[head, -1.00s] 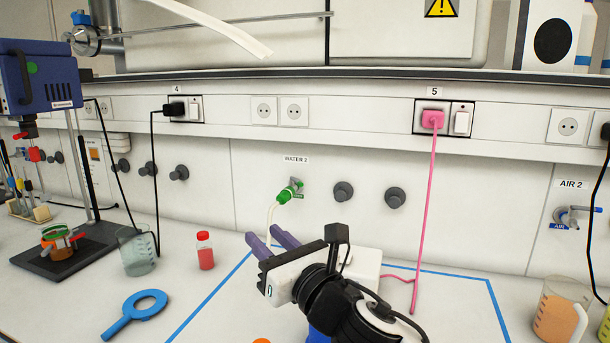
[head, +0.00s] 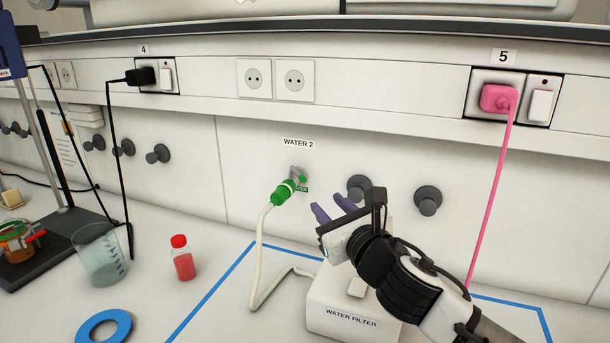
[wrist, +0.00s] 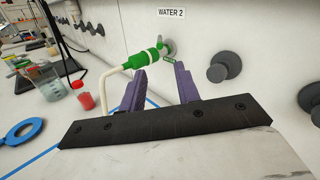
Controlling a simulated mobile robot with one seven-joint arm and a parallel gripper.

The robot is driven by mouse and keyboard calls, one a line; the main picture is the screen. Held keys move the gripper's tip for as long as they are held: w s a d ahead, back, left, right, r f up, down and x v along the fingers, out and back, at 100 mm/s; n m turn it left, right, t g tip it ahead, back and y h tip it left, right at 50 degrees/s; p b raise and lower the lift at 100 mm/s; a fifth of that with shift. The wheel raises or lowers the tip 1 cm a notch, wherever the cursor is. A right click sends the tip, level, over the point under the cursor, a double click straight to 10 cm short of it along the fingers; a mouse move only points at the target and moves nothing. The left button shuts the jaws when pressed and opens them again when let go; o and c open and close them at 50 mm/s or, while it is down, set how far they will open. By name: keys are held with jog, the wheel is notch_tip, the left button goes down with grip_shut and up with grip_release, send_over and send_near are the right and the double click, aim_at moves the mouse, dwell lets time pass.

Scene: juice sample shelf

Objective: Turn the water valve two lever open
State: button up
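The water valve two is on the back wall under the "WATER 2" label (head: 298,143). Its grey body and small lever (head: 299,175) sit behind a green hose connector (head: 284,192), from which a cream hose (head: 259,250) hangs to the bench. My gripper (head: 334,208) is open and empty, to the right of and a little below the valve, apart from it. In the wrist view the two purple fingers (wrist: 160,80) are spread, with the green connector (wrist: 141,59) beyond the left finger. The lever's exact angle is too small to tell.
A white water filter box (head: 345,322) stands below my gripper. Grey knobs (head: 428,200) are on the wall to the right, with a pink cable (head: 490,210) beyond. A red-capped bottle (head: 182,260) and a beaker (head: 100,255) stand left. The bench between bottle and hose is clear.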

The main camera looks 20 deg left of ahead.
aim_at(305, 181)
jog(key=p+x, duration=0.4)
jog(key=x, duration=0.8)
jog(key=shift+w+a, duration=0.2)
grip_shut()
